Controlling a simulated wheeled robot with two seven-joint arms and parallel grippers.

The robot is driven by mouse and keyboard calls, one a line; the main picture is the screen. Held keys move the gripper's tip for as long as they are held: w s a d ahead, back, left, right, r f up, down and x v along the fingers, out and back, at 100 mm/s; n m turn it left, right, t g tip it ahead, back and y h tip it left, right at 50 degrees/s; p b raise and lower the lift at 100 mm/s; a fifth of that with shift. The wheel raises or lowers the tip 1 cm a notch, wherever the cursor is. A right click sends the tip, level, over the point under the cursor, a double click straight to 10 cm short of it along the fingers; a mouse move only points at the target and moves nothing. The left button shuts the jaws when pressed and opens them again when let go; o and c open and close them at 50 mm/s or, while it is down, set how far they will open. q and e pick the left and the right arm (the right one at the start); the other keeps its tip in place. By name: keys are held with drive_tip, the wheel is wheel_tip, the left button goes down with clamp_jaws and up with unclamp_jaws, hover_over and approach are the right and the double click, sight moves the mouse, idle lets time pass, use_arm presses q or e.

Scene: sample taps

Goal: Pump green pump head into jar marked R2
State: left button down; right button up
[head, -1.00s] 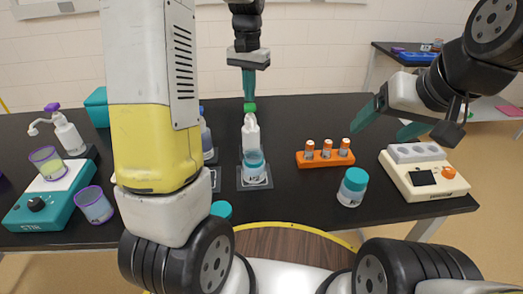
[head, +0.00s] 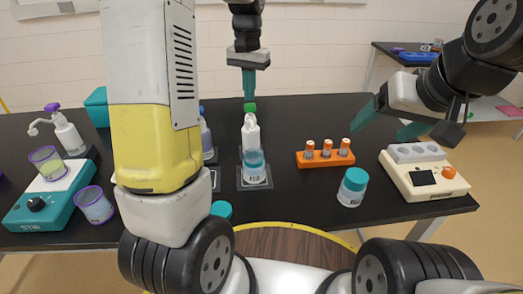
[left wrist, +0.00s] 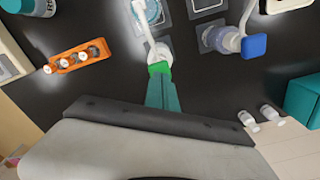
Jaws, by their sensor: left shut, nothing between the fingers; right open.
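The green pump head (head: 250,107) tops a white bottle (head: 251,133) in the middle of the table. A clear jar (head: 254,172) with blue-green liquid stands in front of the bottle on a dark square pad; its small label looks like R2. My left gripper (head: 249,98) is shut and empty, pointing down with its fingertips at the top of the green pump head. The left wrist view shows the green pump head (left wrist: 158,68) right at the fingertips (left wrist: 160,80), with the white spout reaching over the jar (left wrist: 148,12). My right gripper (head: 377,132) is open and empty at the right.
An orange rack (head: 325,159) with orange-capped vials and a teal-lidded jar (head: 352,188) stand right of the jar. A blue-headed pump bottle (left wrist: 254,46) stands beside the green one. A cream device (head: 425,178) is at far right, a teal stirrer (head: 36,203) at left.

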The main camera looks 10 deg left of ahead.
use_arm(q)
drive_tip(key=shift+f, duration=0.1)
drive_tip(key=shift+f, duration=1.35)
drive_tip(key=shift+r, duration=1.4)
drive_tip(key=shift+f, duration=0.15)
drive_tip(key=shift+f, duration=1.25)
drive_tip(key=shift+r, duration=1.4)
drive_tip(key=shift+f, duration=0.15)
